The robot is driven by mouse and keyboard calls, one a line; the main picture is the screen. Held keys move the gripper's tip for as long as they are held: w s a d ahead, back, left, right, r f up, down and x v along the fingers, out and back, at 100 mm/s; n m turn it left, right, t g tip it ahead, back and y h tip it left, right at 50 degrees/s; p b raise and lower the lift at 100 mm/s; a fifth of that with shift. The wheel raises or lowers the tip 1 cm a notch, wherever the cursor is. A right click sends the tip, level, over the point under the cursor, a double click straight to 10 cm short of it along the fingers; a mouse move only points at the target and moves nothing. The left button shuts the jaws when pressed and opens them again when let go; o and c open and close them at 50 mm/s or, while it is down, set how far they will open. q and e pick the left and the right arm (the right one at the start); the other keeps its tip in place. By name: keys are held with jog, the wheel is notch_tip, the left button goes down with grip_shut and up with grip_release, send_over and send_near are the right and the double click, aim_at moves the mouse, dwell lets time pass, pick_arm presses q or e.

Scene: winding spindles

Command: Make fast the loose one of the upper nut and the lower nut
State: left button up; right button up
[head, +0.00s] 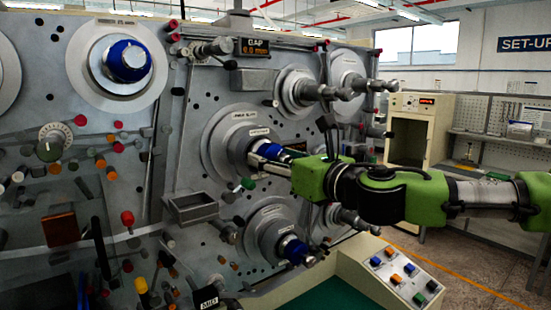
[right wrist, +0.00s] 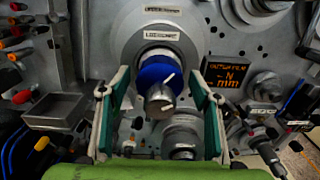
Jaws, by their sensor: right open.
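My right gripper (head: 268,158) is at the middle spindle in the head view. In the right wrist view its two fingers (right wrist: 160,88) stand apart, one on each side of a blue nut (right wrist: 158,78) with a grey end. White marks show on the blue part and on the grey end. This blue nut (head: 278,155) is partly hidden by the gripper in the head view. Another blue nut (head: 295,250) sits on the spindle below it. I cannot tell by eye which nut is loose. My left gripper is out of view.
A third blue-collared spindle (head: 128,60) is at upper left. A grey tray (head: 192,207) juts from the panel left of the gripper. Roller stubs (head: 318,92) project at upper right. A button box (head: 400,280) stands at lower right.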

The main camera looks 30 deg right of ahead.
jog(key=c, duration=1.1)
jog(key=m+b, duration=0.2)
jog(key=m, duration=0.1)
jog(key=shift+f, duration=0.1)
jog(key=m+b, duration=0.2)
jog(key=m, duration=0.2)
jog(key=m+b, duration=0.1)
jog(key=m, duration=0.3)
jog(key=shift+m+b, duration=0.3)
jog(key=m+b, duration=0.1)
jog(key=m, duration=0.3)
jog(key=shift+m, duration=0.4)
